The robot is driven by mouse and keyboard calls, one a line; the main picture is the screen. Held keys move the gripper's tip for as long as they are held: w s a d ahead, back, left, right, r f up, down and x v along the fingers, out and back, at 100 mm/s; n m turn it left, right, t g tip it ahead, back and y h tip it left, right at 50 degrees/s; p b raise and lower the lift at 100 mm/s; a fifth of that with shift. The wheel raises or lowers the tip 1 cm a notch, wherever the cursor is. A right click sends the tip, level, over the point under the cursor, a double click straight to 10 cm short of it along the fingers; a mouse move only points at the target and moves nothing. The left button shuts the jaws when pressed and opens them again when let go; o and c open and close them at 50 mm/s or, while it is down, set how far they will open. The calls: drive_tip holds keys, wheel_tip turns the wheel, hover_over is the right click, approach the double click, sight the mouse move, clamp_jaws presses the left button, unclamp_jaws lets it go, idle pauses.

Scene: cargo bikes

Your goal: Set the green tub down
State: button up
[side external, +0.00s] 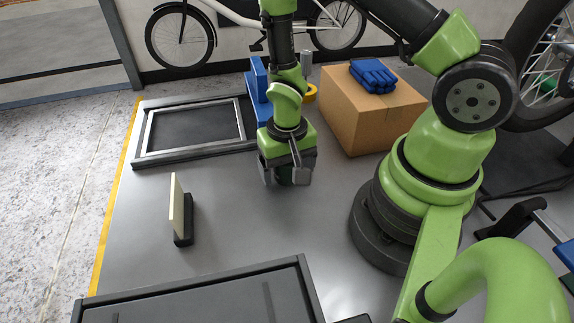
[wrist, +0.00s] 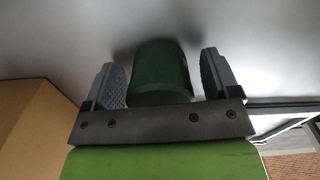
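The green tub (wrist: 162,72) is dark green and sits between the two fingers of my gripper (wrist: 160,80) in the wrist view. A narrow gap shows between the tub and the right finger, and a slimmer one at the left finger. The fingers look open around it. In the side view my gripper (side external: 286,175) points down over the middle of the grey table, and only a dark sliver of the tub (side external: 284,175) shows between the fingers. The tub appears to be at the table surface; its base is mostly hidden there.
A cardboard box (side external: 366,115) with blue gloves (side external: 372,76) on top stands behind right. A black framed tray (side external: 195,126) lies at back left. A cream panel in a black stand (side external: 183,225) is at left front. Table between panel and gripper is clear.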

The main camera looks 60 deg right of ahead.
sight(291, 164)
wheel_tip(291, 164, up, 13)
drive_tip(key=shift+f, duration=0.2)
drive_tip(key=s+a+r+n+t+y, duration=0.1)
drive_tip(key=s+r+t, duration=0.2)
drive_tip(key=r, duration=0.6)
drive_tip(key=s+a+r+n+t+y, duration=0.1)
drive_tip(key=s+r+t, duration=0.3)
drive_tip(key=r, duration=0.5)
drive_tip(key=shift+s+a+r+n, duration=0.15)
drive_tip(key=shift+s+a+n, duration=0.45)
drive_tip(key=shift+s, duration=0.25)
drive_tip(key=shift+d, duration=0.1)
